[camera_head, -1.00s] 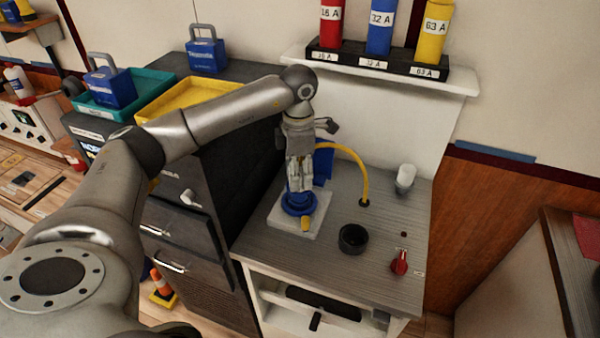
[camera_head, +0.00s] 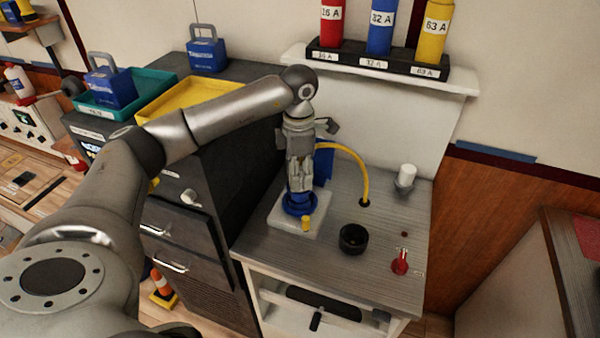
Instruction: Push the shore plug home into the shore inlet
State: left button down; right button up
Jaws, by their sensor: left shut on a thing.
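My left gripper (camera_head: 300,178) points down over the counter and is shut on the blue shore plug, which is mostly hidden by the fingers. Below it sits the blue round shore inlet (camera_head: 299,204) on a pale square plate (camera_head: 283,224). The plug is upright over the inlet; how deep it sits I cannot tell. A small yellow part (camera_head: 306,224) shows at the inlet's front. A blue piece (camera_head: 323,163) stands behind the gripper, with a yellow cable (camera_head: 352,163) running from there to a hole in the counter. My right gripper is not in view.
The grey counter (camera_head: 385,275) also bears a black round cup (camera_head: 353,238), a red switch handle (camera_head: 400,262) and a small white-topped item (camera_head: 405,177). A dark drawer cabinet (camera_head: 185,225) stands to the left. A shelf (camera_head: 455,84) with red, blue and yellow cylinders is behind.

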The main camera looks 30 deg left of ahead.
pick_arm(q)
jog(key=shift+w+r, duration=0.1)
jog(key=shift+w, duration=0.05)
dwell(1.3)
jog(key=shift+f+b, duration=0.2)
jog(key=shift+b, duration=0.1)
jog(key=shift+d+f, duration=0.15)
jog(key=shift+f, duration=0.05)
jog(key=shift+d, duration=0.1)
jog(key=shift+r, duration=0.25)
